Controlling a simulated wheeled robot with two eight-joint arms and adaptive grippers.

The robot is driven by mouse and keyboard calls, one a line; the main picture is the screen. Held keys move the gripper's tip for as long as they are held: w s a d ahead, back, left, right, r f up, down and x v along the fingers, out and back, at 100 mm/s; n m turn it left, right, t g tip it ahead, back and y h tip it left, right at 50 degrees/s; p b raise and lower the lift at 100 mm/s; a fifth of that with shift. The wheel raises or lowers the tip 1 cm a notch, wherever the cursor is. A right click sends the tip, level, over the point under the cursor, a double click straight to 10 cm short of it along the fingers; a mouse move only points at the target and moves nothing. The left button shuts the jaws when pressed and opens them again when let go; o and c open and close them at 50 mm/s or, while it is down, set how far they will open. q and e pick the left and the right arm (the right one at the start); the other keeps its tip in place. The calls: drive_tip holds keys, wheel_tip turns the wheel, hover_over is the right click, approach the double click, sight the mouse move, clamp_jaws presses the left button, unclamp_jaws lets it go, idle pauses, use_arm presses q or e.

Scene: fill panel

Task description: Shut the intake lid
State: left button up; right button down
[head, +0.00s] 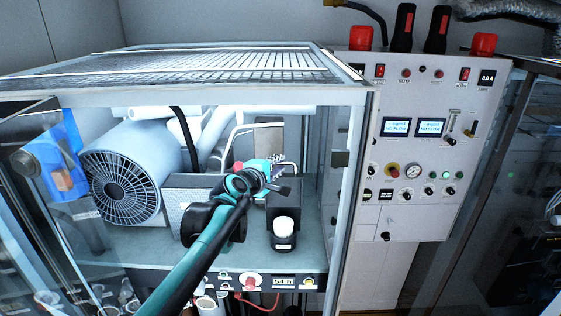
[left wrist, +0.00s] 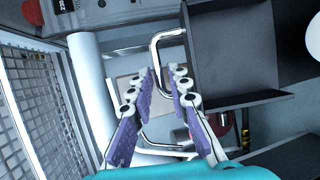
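My left gripper (head: 281,167) reaches into the open-fronted cabinet, above and behind a black box (head: 283,199) with a white cap (head: 284,227). I cannot tell for certain which part is the intake lid. My right gripper is not in view.
A bent metal pipe (left wrist: 158,44) runs close beside the fingertips. A compressor with a round fan grille (head: 121,187) fills the cabinet's left side. A mesh roof (head: 190,66) is overhead. A control panel (head: 428,150) stands to the right.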

use_arm(q)
drive_tip(key=shift+x, duration=1)
drive_tip(key=shift+c, duration=0.4)
clamp_jaws()
drive_tip(key=shift+s+a, duration=0.1)
